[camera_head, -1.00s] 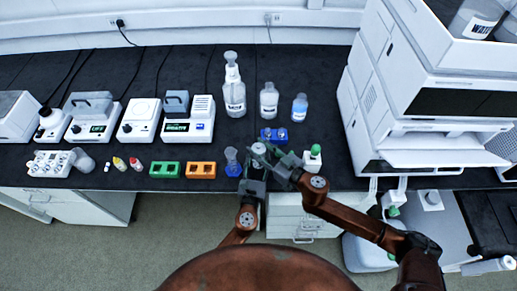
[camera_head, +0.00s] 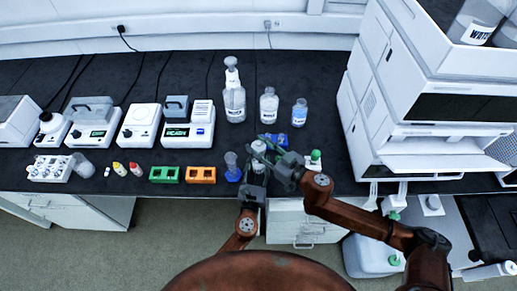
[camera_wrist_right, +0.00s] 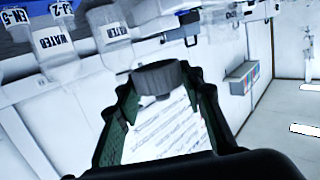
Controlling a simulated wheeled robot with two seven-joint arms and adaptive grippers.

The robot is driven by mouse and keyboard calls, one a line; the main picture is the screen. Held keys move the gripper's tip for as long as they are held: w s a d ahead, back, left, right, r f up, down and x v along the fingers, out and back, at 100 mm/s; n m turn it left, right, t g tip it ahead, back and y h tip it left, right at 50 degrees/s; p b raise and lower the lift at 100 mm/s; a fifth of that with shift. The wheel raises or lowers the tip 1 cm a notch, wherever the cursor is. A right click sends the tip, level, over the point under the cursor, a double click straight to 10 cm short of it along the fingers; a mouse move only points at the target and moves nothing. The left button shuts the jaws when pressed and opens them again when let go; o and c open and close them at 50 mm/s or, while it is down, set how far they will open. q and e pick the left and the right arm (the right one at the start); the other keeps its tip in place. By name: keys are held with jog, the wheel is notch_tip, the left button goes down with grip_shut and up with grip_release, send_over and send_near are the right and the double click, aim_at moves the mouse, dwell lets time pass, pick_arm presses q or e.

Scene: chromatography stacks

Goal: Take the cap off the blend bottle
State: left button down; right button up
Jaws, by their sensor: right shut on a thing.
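The blend bottle (camera_head: 258,149) stands at the bench's front edge, mostly hidden by my grippers. In the right wrist view its grey ridged cap (camera_wrist_right: 156,76) is between the green fingers of my right gripper (camera_head: 263,146), which is shut on it.
A blue flask (camera_head: 232,170), an orange rack (camera_head: 201,175) and a green rack (camera_head: 164,174) stand left. A blue block (camera_head: 283,140) is just behind my right gripper, and a green-capped bottle (camera_head: 315,161) right. Clear bottles (camera_head: 268,106) stand further back.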

pick_arm(q)
jog(key=c, duration=1.1)
grip_release()
jog(key=shift+c, duration=0.2)
jog(key=s+a, duration=0.2)
jog(key=s, duration=1)
